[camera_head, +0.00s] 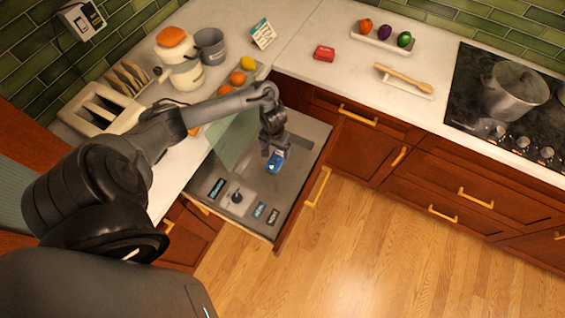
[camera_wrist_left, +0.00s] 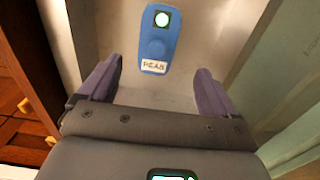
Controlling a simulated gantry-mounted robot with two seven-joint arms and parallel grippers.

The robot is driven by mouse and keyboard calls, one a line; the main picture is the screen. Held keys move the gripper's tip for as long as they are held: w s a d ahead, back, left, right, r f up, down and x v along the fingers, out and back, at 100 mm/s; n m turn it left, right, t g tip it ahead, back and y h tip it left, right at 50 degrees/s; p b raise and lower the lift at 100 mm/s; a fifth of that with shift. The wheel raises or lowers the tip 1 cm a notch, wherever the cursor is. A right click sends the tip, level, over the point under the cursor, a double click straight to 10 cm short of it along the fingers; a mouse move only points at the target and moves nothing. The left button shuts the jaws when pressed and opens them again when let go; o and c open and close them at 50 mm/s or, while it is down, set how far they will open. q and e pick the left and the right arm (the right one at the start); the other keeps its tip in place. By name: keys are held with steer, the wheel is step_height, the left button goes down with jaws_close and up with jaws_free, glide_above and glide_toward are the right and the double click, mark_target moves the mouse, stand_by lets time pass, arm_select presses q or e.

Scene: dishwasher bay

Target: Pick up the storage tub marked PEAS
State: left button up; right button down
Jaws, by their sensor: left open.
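The storage tub marked PEAS (camera_wrist_left: 158,40) is blue, with a white label and a pale round spot on top. It lies in the open grey-lined drawer (camera_head: 287,196); the blue tub also shows in the head view (camera_head: 276,163). My left gripper (camera_head: 272,151) is over the drawer at the tub. In the left wrist view my left gripper (camera_wrist_left: 159,68) is open, its two fingers apart. The tub shows ahead of and between them, and I cannot tell whether they touch it. My right gripper is not in view.
Other small dark containers (camera_head: 217,188) (camera_head: 260,211) and a dark round-based item (camera_head: 237,197) lie in the drawer's front part. A translucent greenish panel (camera_head: 235,140) stands along the drawer's left side. Fruit (camera_head: 238,78) lies on the counter behind.

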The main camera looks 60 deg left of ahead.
mark_target(276, 157)
arm_select(q)
steer(key=f+b, duration=0.1)
steer(key=f, duration=0.3)
steer(key=shift+d, duration=0.2)
steer(key=shift+s+d+f+b, duration=0.1)
steer(key=shift+f+b, duration=0.4)
steer(key=shift+f, duration=1.05)
steer(key=shift+d+f+b, duration=0.1)
steer(key=shift+f+b, duration=0.35)
steer(key=shift+f, duration=1.1)
steer(key=shift+c, duration=0.2)
steer(key=c, duration=1.2)
